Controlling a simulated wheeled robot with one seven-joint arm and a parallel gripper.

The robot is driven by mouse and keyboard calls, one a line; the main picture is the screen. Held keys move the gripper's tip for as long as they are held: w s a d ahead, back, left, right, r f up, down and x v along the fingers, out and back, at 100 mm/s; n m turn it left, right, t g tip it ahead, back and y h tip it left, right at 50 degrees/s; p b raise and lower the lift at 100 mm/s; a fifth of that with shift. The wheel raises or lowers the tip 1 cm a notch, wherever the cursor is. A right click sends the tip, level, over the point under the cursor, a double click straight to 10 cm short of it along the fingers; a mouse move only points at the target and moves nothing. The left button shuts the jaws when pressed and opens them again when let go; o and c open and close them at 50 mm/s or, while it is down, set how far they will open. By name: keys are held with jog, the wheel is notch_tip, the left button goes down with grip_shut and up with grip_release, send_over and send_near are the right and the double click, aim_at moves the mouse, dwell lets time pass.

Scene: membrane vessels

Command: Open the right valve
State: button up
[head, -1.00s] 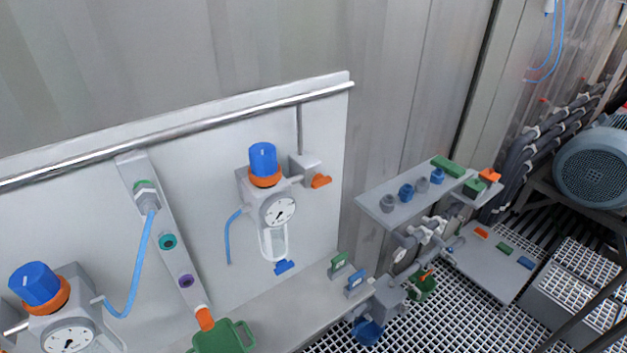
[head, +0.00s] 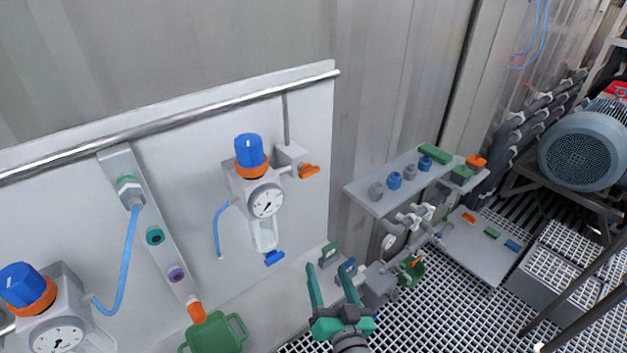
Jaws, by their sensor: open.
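The right pressure regulator, with a blue knob (head: 249,150), an orange ring and a round gauge (head: 266,201), is mounted on the light wall panel. To its right a grey valve block (head: 291,154) with an orange handle (head: 309,171) sits under a thin vertical pipe. A small blue handle (head: 274,258) is at the bottom of the regulator's clear bowl. My gripper (head: 329,268) has teal fingers, spread apart and empty. In the picture it is below and right of the orange handle, apart from it.
A left regulator (head: 55,335) and a slanted grey bar with fittings (head: 155,237) share the panel. A blue hose (head: 128,260) hangs there. A green container (head: 213,334) is below. Right are a shelf (head: 375,203) with small fittings, pipework, a grated floor and a motor (head: 583,150).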

jog(key=w+d+r+n+y, duration=0.2)
jog(key=w+r+n+y, duration=0.2)
jog(key=r, duration=0.8)
jog(key=n+g+y, duration=0.3)
jog(key=n+y, duration=0.1)
jog(key=n, duration=0.2)
send_near(311, 172)
jog(key=x, duration=0.7)
jog(key=shift+w+a, duration=0.45)
jog(key=shift+w, duration=0.35)
jog(key=shift+a, duration=0.1)
jog(key=c, duration=1.1)
